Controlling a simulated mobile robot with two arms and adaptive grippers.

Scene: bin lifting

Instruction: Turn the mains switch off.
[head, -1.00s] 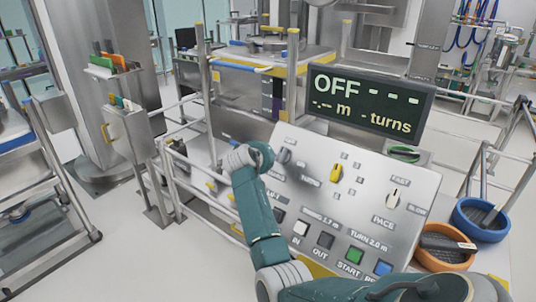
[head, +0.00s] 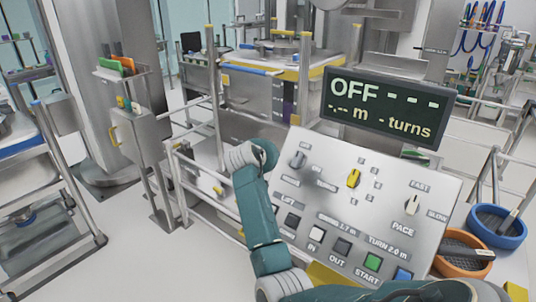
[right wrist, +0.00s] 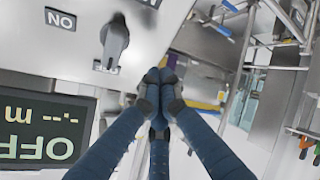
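The sloped grey control panel (head: 330,205) carries a grey rotary switch (head: 297,159) at its upper left, which I take to be the mains switch; its small labels are hard to read. In the right wrist view the grey switch (right wrist: 113,42) is close, with an upside-down ON label (right wrist: 60,19) beside it. My right gripper (right wrist: 158,76) has its blue fingers together, empty, beside the switch and apart from it in the picture. In the head view my right arm hides that gripper. The display (head: 388,106) reads OFF with dashes. My left gripper is not in view.
A yellow knob (head: 353,178), a white pace knob (head: 412,204) and a row of push buttons are on the same panel. A blue bowl (head: 497,226) and an orange bowl (head: 463,252) stand at its right. Metal rails (head: 190,190) run behind and left.

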